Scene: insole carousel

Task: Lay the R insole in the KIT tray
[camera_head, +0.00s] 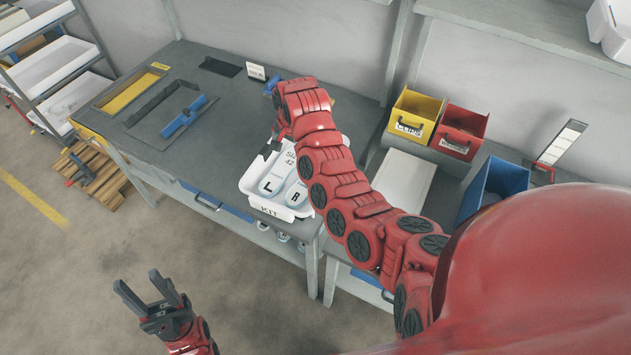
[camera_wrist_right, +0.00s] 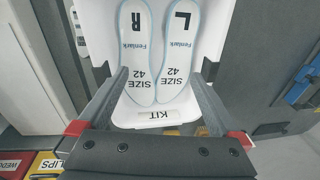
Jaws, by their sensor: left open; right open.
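The white KIT tray (camera_head: 257,203) sits on the near edge of the grey bench. Inside it lie the L insole (camera_head: 272,181) and the R insole (camera_head: 298,193), side by side, white with blue rims. In the right wrist view the R insole (camera_wrist_right: 137,50) and the L insole (camera_wrist_right: 178,50) lie flat in the tray (camera_wrist_right: 135,117). My right gripper (camera_head: 268,148) is open and empty over the tray; its fingers (camera_wrist_right: 160,85) frame the insoles' ends. My left gripper (camera_head: 145,287) is open and empty over the floor at lower left, away from the bench.
A yellow bin (camera_head: 413,115) labelled CLIPS, a red bin (camera_head: 461,130) and a blue bin (camera_head: 490,188) stand on the right bench. The bench top (camera_head: 215,150) left of the tray is clear.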

